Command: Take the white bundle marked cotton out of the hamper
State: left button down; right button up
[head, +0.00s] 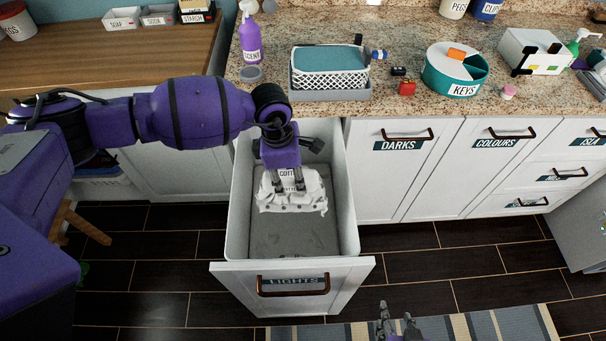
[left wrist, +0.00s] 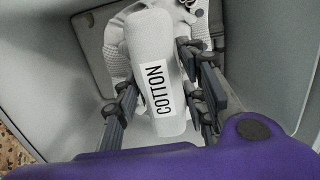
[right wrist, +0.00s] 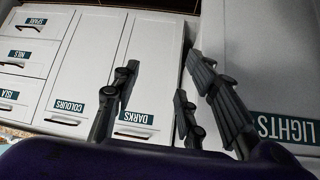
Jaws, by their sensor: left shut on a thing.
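The white bundle marked COTTON (head: 310,199) is inside the pulled-out LIGHTS hamper (head: 240,215), towards its back half. My left gripper (head: 289,187) reaches down into the hamper and is shut on the bundle. In the left wrist view the bundle's white roll and COTTON label (left wrist: 158,90) lie between the fingers. I cannot tell whether the bundle touches the hamper floor. My right gripper (head: 398,325) is at the bottom edge of the head view, in front of the cabinets. In the right wrist view its fingers (right wrist: 150,105) are apart with nothing between them.
The hamper front with the LIGHTS handle (head: 292,288) stands out over the dark floor. DARKS (head: 400,170) and COLOURS doors are closed at right.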

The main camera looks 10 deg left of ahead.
pick_arm(q)
notch_tip(320, 180, up, 7)
jog(key=shift+w+r+p, duration=0.1)
jog(key=shift+w+p, duration=0.05)
jog(key=shift+p, duration=1)
notch_tip(320, 180, up, 17)
pick_arm(e)
jog(key=r, duration=0.1)
jog(key=w+r, duration=0.1)
jog(key=w+a+r, duration=0.1)
jog(key=shift+r+t, duration=0.15)
jog(key=shift+t, duration=0.15)
pick_arm(q)
jog(key=s+d, duration=0.2)
jog(key=s, duration=0.8)
